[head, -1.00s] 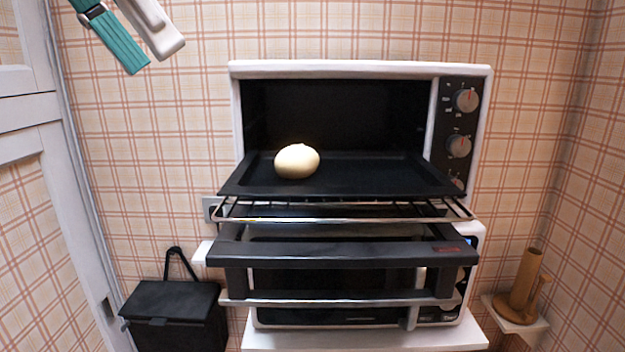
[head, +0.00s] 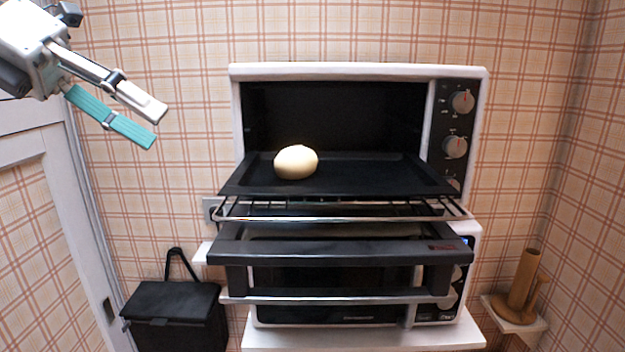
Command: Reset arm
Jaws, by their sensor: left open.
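My left gripper (head: 158,125) is at the upper left in the head view, in front of the wallpaper. Its white finger and teal finger are apart, with nothing between them. It points down and to the right and is well clear of the oven. My right gripper is out of view. No other object is named by the task.
A white toaster oven (head: 360,70) stands open, with a black tray (head: 390,175) pulled out that bears a pale round bun (head: 296,162). A microwave (head: 470,240) is below. A black bin (head: 175,315) stands lower left, a brown wooden holder (head: 522,285) lower right.

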